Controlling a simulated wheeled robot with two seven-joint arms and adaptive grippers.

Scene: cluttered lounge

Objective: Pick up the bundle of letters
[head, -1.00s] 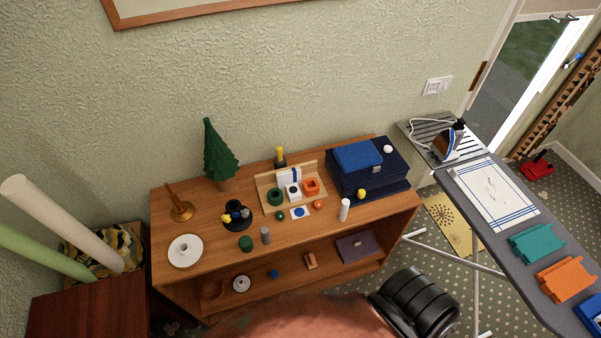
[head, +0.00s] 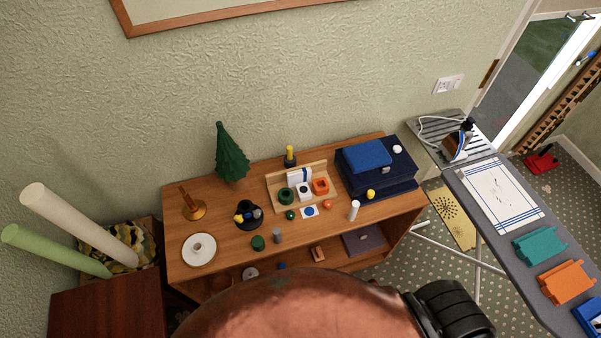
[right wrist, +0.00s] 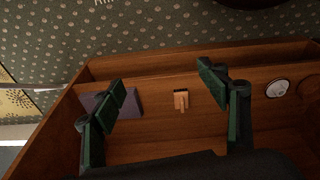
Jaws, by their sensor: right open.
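A white upright piece with blue marking (head: 295,175) stands in a light wooden rack on top of the wooden cabinet (head: 230,212). It may be the bundle of letters, but it is too small to tell. My right gripper (right wrist: 165,88) is open and empty in the right wrist view. Its dark green fingers are spread in front of the cabinet's lower shelf (right wrist: 160,146). Between them show a small wooden piece (right wrist: 181,99) and a purple-grey flat box (right wrist: 122,104), which the left-hand finger partly covers. The right gripper is hidden in the head view. My left gripper is not in view.
The cabinet top also holds blue boxes (head: 366,155), a small green tree (head: 231,158), a white disc (head: 199,249) and a white cylinder (head: 354,210). An ironing board (head: 512,222) stands at right. Two rolls (head: 80,225) lean at left.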

